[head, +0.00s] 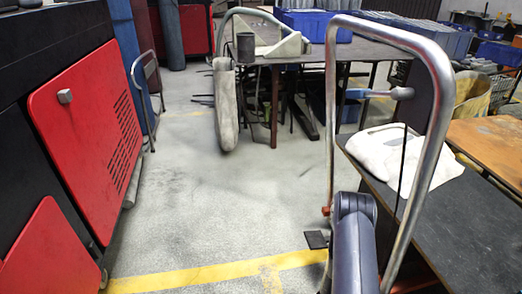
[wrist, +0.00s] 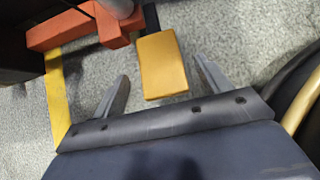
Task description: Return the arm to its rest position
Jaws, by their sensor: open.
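My gripper (wrist: 161,68) shows in the wrist view with its two grey fingers spread apart and nothing held between them. The speckled floor and an orange-yellow block (wrist: 162,64) show beyond the fingers; I cannot tell how far off the block is. In the head view my dark arm (head: 355,245) rises from the bottom edge, right of centre. The gripper itself cannot be made out there.
A bent metal tube frame (head: 437,80) stands close to my arm in the head view. A dark bench (head: 440,215) with a white cloth (head: 390,150) is at right. Red panels (head: 90,130) line the left. A red-orange beam (wrist: 75,28) is near the gripper. Mid-floor is clear.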

